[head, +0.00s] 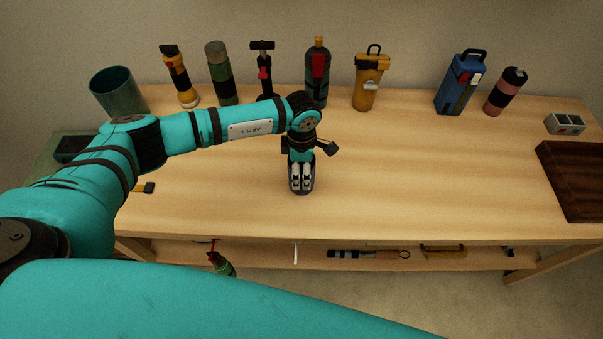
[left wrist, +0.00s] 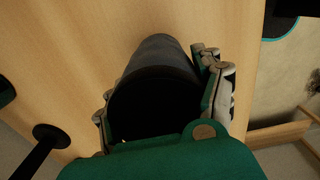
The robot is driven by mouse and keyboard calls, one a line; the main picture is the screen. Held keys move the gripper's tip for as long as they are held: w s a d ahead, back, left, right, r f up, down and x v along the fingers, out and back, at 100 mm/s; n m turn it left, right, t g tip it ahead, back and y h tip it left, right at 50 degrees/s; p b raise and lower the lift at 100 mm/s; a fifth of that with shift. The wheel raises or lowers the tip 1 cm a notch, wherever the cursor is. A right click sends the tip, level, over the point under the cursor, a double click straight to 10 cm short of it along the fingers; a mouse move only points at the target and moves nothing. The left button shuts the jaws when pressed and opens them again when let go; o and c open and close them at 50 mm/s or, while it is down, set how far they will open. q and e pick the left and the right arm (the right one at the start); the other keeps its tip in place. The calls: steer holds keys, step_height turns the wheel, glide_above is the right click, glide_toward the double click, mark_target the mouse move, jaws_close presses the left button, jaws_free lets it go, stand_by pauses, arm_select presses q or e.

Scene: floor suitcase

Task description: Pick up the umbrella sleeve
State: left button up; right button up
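The umbrella sleeve is a dark, round tube (left wrist: 165,55); in the left wrist view its wide, black end faces the camera. In the head view only a dark navy part of it (head: 301,192) shows below and around my left gripper (head: 301,177), over the middle of the table near the front. In the left wrist view the jointed grey fingers of my left gripper (left wrist: 160,90) lie along both sides of the tube and look closed against it. Whether the tube's far end touches the table cannot be told. My right gripper is not in view.
Bottles, flashlights, a hammer (head: 262,62) and a yellow canister (head: 368,80) line the wooden table's (head: 430,190) back edge. A green bin (head: 118,92) stands back left, a dark board (head: 578,180) lies right. A lower shelf (head: 300,257) holds several items.

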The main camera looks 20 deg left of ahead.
arm_select(q)
steer(key=c, duration=0.7)
steer(key=shift+r, duration=0.1)
